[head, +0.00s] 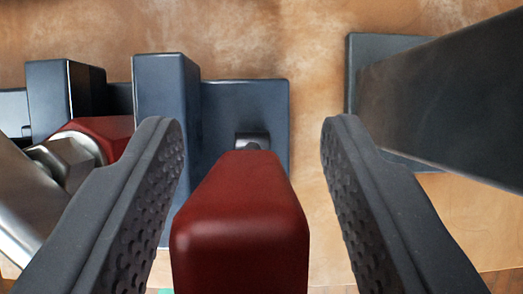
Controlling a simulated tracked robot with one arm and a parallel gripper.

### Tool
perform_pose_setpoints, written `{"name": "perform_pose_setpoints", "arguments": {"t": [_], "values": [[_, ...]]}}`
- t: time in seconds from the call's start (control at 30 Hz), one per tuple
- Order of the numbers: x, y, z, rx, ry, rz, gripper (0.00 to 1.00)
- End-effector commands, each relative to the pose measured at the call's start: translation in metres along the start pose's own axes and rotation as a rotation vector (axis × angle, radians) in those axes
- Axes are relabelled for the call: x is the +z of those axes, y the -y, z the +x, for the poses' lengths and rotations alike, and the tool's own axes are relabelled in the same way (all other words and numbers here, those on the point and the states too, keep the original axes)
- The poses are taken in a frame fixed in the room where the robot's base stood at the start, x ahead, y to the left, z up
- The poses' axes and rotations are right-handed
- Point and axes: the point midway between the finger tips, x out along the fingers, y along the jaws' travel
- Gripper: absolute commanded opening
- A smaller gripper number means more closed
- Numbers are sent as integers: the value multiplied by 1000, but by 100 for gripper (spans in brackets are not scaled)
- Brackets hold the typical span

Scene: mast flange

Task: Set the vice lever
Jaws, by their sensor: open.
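My gripper (250,150) is open, with one dark, dimpled finger on each side of a red block-shaped handle (240,225). The handle looks like the vice lever's grip. It rises toward the camera between the fingers, with a visible gap on both sides. A small metal stub (252,141) shows behind its far end, at a dark blue-grey vice body (245,105). How the handle joins the body is mostly hidden behind the handle.
At left are a dark upright block (165,85), another dark block (62,90), a red part (105,132) and a metal nut with a shaft (65,160). At right a thick dark post (445,100) rises from a plate. Bare brown tabletop (315,60) lies between.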

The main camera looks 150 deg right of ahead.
Motion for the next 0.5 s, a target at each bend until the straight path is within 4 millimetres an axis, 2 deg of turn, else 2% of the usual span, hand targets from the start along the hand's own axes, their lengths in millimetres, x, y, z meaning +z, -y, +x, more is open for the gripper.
{"name": "perform_pose_setpoints", "arguments": {"t": [0.17,0.5], "values": [[0,0,-19,-2,-1,0,44],[-2,-2,-77,3,-6,-1,44]]}}
